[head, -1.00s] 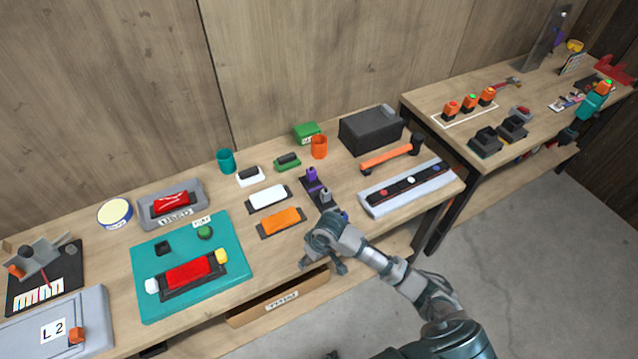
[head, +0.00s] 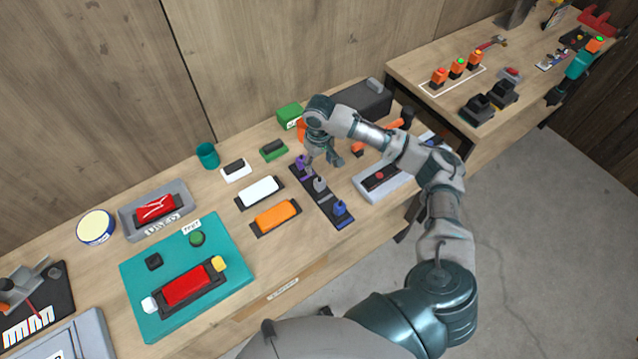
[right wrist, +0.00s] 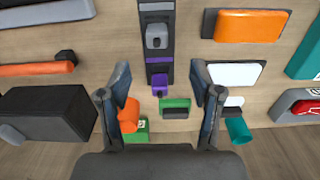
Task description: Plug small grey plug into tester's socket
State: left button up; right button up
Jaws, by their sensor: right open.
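A black rack (head: 329,208) holds a purple plug (head: 302,170), a small grey plug (head: 319,185) and a blue plug (head: 340,208) in a row. The grey plug also shows upright in the right wrist view (right wrist: 156,38). My right gripper (head: 323,160) is open and empty above the purple and grey end of the rack. In the right wrist view the purple plug (right wrist: 160,85) appears between its fingers, and the grey plug beyond them. The teal tester board (head: 140,300) carries a black socket (head: 153,261), a green button (head: 197,238) and a red block (head: 187,285). My left gripper is out of view.
White (head: 260,191) and orange (head: 275,217) blocks lie between rack and tester. A green block (head: 273,149) and teal cup (head: 208,155) stand behind. A black box (head: 362,98) and grey tray (head: 375,192) are right of the rack, partly behind my arm.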

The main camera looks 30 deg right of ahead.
aim_at(320, 180)
jog(key=f, duration=0.5)
jog(key=shift+w+d+f, duration=0.3)
jog(key=shift+w+f, duration=0.05)
jog(key=shift+w, duration=0.05)
jog(key=shift+s+a+f, duration=0.1)
jog(key=shift+f, duration=0.35)
notch_tip(320, 180, down, 5)
jog(key=shift+r+p, duration=0.1)
jog(key=shift+p, duration=0.2)
jog(key=shift+d, duration=0.2)
jog(key=c, duration=1.1)
jog(key=shift+a, duration=0.15)
grip_shut()
